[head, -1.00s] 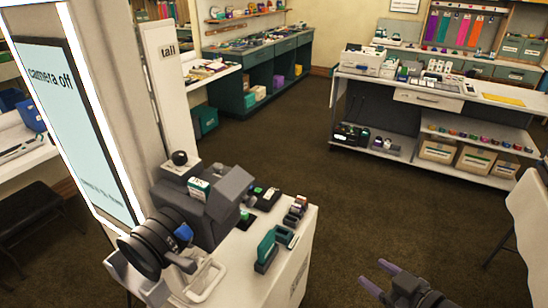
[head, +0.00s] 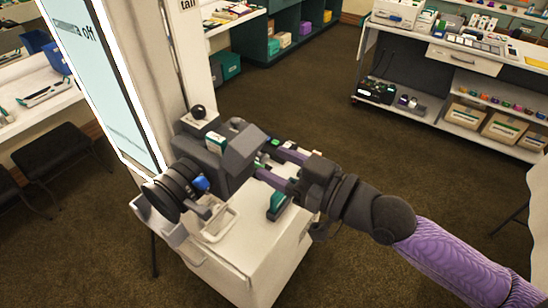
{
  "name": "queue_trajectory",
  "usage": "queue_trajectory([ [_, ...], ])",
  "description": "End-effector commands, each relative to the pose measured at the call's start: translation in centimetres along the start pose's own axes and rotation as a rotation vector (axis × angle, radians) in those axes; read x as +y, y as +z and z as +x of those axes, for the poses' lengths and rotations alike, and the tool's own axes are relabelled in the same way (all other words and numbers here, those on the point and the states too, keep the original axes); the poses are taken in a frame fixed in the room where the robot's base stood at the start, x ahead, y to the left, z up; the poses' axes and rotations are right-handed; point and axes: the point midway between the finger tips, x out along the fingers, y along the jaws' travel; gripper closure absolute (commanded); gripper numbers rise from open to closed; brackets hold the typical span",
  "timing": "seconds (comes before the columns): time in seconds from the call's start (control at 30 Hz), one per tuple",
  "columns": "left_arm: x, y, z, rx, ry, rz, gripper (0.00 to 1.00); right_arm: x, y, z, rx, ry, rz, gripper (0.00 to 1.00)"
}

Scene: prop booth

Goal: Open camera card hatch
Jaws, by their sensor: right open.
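The grey camera (head: 200,158) sits on the white cart (head: 262,240), with its black lens (head: 172,190) toward the lower left. A dark grey box-like part (head: 243,149) sticks out at its right, and a white-and-teal label (head: 216,143) is on its top. I cannot make out the card hatch. My right gripper (head: 264,162) comes in from the right over the cart. Its two purple fingers are apart, with their tips close to the camera's right side; I cannot tell whether they touch it. The left gripper is not in view.
A teal item (head: 277,205) stands on the cart below my right fingers. A white tray (head: 219,224) is at the cart's front left. A lit panel (head: 95,80) stands left of the camera. Open carpet (head: 330,110) lies between the cart and the shelving (head: 455,110).

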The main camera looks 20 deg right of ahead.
Motion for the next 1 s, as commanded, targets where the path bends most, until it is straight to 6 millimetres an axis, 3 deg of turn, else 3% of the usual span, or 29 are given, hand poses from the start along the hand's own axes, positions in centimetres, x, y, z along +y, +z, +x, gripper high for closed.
queue_trajectory([
  [0.13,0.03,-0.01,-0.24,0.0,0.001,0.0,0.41,-0.05,-0.12,1.03,0.001,-0.002,-0.001,0.36],
  [0.4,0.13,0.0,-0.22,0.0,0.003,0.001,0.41,-0.07,-0.02,1.2,0.0,-0.002,-0.002,0.36],
  [0.47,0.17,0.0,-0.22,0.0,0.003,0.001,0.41,-0.07,-0.02,1.2,0.0,-0.002,-0.002,0.47],
  [0.7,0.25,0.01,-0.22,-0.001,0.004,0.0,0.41,-0.06,-0.03,1.18,0.0,-0.002,-0.002,0.98],
  [1.0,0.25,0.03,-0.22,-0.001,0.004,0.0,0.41,-0.05,-0.03,1.17,0.0,-0.002,-0.002,1.0],
])
